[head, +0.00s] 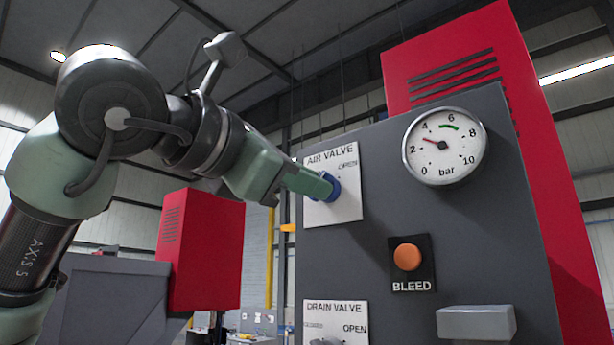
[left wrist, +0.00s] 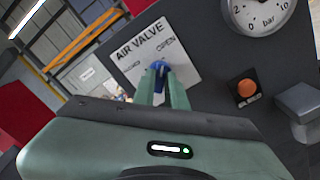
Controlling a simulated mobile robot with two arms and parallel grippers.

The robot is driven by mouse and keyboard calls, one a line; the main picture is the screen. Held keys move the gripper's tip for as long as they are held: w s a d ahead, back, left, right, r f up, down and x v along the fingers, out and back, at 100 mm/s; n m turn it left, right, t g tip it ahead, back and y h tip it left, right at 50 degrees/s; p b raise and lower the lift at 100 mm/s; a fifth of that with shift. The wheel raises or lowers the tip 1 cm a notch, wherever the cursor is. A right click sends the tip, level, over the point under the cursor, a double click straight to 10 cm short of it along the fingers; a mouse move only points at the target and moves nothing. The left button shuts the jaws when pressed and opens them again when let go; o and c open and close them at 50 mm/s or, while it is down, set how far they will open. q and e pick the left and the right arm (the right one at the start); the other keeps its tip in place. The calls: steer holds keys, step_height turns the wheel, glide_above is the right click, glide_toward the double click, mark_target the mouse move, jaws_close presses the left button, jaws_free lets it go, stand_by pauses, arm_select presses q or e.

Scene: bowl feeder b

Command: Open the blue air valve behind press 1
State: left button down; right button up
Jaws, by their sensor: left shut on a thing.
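The blue air valve (head: 333,187) sits on a white plate (head: 347,208) marked AIR VALVE and OPEN, on the dark grey panel. My left gripper (head: 326,186) is at the valve and shut on its blue handle, hiding part of it in the head view. In the left wrist view, the blue handle (left wrist: 159,67) shows between the fingertips of my left gripper (left wrist: 160,76), and the plate (left wrist: 183,62) looks tilted. The pressure gauge (head: 445,146) has its red needle a little above 2 bar. My right gripper is not in view.
Right of and below the valve are an orange BLEED button (head: 407,257) and a grey block (head: 476,322) sticking out of the panel. A DRAIN VALVE plate (head: 336,318) is below. Red housings stand behind the panel (head: 480,60) and at left (head: 201,248).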

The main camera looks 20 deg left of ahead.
arm_select(q)
steer(key=shift+f+m, duration=0.1)
steer(key=shift+m, duration=0.2)
steer(key=c, duration=1.4)
jaws_free()
steer(key=shift+w, duration=0.15)
steer(key=shift+c, duration=0.2)
steer(key=b+v, duration=0.3)
steer(key=v, duration=0.5)
steer(key=shift+w, duration=0.1)
